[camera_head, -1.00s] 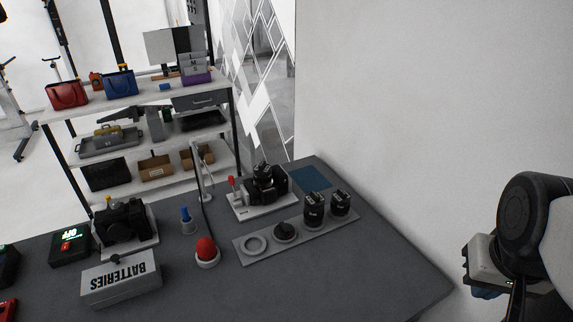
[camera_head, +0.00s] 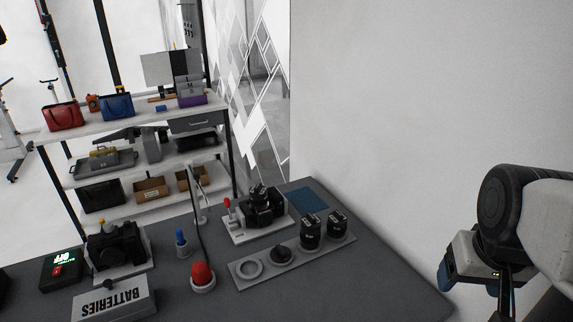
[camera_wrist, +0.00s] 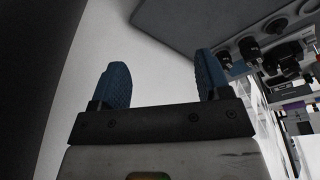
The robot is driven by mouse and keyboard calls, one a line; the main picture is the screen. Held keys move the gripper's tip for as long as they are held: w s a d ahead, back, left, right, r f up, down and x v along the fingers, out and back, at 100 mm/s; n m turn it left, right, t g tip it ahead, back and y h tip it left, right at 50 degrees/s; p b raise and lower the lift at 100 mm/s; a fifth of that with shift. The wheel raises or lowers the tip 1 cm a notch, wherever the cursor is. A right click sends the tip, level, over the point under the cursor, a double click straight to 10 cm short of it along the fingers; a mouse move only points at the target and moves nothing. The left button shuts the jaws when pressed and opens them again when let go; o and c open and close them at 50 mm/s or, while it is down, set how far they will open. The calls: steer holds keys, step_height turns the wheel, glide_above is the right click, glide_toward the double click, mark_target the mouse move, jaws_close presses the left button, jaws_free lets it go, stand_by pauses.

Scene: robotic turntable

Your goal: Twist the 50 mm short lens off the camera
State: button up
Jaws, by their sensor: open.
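A black camera (camera_head: 268,207) sits on a light grey stand toward the back of the dark table, with a lens (camera_head: 258,191) on it that points up. A second black camera (camera_head: 117,245) sits on another stand at the left. I cannot read the lens markings. A grey lens tray (camera_head: 237,271) holds two upright black lenses (camera_head: 311,232) and (camera_head: 337,226), a low dark round piece (camera_head: 280,254) and an empty ring (camera_head: 249,268). My gripper (camera_wrist: 160,82) is open and empty, its blue fingers apart. It is right of the table, far from both cameras.
A box marked BATTERIES (camera_head: 114,302), a red dome (camera_head: 203,276) and a blue-topped item (camera_head: 182,243) stand on the table. A thin post (camera_head: 205,215) rises near the stand. A blue mat (camera_head: 310,199) lies behind the lenses. A white wall (camera_head: 430,100) bounds the right.

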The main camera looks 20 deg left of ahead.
steer(key=w+a+r+n, duration=0.2)
steer(key=w+a+n, duration=0.3)
steer(key=w+a, duration=0.5)
steer(key=n+g+y, duration=0.2)
steer(key=n+g, duration=0.1)
steer(key=n, duration=0.9)
glide_above(258, 186)
steer(key=d, duration=0.2)
step_height(258, 186, down, 12)
steer(key=shift+a+r, duration=0.1)
steer(key=shift+a, duration=0.05)
steer(key=shift+a+f, duration=0.2)
steer(key=shift+a, duration=0.3)
steer(key=shift+f, duration=0.1)
steer(key=shift+a+f, duration=0.2)
steer(key=shift+f, duration=1.05)
steer(key=shift+a+f, duration=0.15)
steer(key=shift+f, duration=1.1)
steer(key=shift+a+f, duration=0.2)
steer(key=shift+f, duration=1.05)
